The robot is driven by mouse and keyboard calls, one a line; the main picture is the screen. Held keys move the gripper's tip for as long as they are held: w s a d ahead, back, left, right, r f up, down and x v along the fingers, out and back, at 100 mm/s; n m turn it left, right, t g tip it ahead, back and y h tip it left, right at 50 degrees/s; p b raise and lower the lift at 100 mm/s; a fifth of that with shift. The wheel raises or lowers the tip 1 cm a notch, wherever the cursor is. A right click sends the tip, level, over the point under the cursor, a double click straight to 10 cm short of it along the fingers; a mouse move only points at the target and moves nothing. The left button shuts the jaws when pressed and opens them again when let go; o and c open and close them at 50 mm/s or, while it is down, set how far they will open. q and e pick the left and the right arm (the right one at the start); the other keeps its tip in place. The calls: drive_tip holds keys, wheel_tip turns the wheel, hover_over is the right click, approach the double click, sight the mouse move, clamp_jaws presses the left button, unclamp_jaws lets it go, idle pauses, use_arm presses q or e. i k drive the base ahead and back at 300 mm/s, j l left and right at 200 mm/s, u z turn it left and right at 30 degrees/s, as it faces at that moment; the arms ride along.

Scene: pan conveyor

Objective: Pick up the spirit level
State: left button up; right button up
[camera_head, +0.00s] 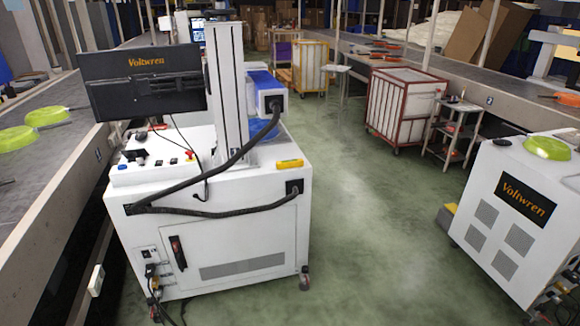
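A small yellow-orange bar that looks like the spirit level (290,164) lies flat on the white top of a machine cart (225,235), near its right front edge. It is fully visible, with nothing on top of it. Neither my left nor my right gripper is in view.
The cart also carries a monitor (143,82), a column (227,95) and a black hose (215,210). A second white machine (515,220) with a green pan (547,148) stands at the right. The green floor (365,230) between them is clear. Conveyors run along both sides.

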sight(280, 165)
drive_tip(key=i+l+z, duration=0.75)
drive_tip(key=i+z, duration=0.35)
drive_tip(key=i+l+u, duration=0.1)
drive_tip(key=i, duration=0.4)
drive_tip(key=i+l, duration=0.3)
drive_tip(key=i, duration=0.15)
drive_tip(key=i+l+u, duration=0.15)
drive_tip(key=i, duration=0.35)
drive_tip(key=l, duration=0.1)
